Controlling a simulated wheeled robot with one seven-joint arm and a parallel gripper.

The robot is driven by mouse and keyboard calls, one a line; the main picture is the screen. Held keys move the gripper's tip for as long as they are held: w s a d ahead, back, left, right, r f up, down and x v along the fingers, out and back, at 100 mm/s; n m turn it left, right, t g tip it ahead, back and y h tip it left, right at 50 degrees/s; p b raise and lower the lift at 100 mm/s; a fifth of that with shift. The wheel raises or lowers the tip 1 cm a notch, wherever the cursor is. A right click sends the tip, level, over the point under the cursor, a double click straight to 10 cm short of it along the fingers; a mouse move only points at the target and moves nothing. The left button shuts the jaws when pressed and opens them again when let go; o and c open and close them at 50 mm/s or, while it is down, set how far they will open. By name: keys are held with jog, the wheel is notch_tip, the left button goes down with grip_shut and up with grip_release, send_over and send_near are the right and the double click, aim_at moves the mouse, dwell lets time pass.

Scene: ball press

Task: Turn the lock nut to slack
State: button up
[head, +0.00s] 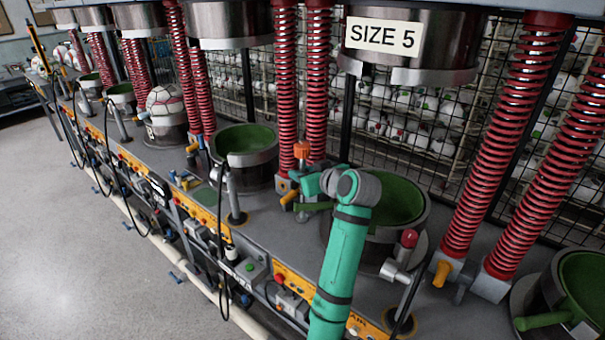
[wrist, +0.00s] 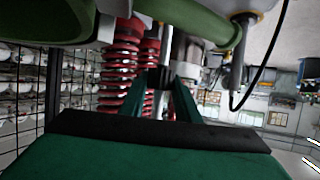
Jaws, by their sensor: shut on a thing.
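My gripper (head: 294,187) is at the base of the red springs, left of the green-lined press cup (head: 425,215) under the SIZE 5 sign. In the wrist view its two green fingers (wrist: 165,82) close in on a small dark part in front of a grey cylinder. The gripper is shut on this part, which I take to be the lock nut; the fingers hide most of it. Yellow-orange pieces (head: 283,187) show beside the fingertips. An orange cap (head: 302,150) stands just above the gripper.
Red springs (head: 317,80) rise close behind the gripper. A post with a red knob (head: 409,238) stands right of my arm. Another green-lined cup (head: 246,145) is to the left. A wire mesh (head: 440,150) with balls behind it closes the back. The floor (head: 60,240) at left is clear.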

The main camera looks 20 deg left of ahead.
jog(key=shift+n+g+y, duration=0.7)
jog(key=shift+n+g, duration=0.3)
jog(key=shift+n, duration=0.1)
jog(key=o, duration=1)
jog(key=shift+a, duration=0.1)
jog(key=shift+o, duration=0.2)
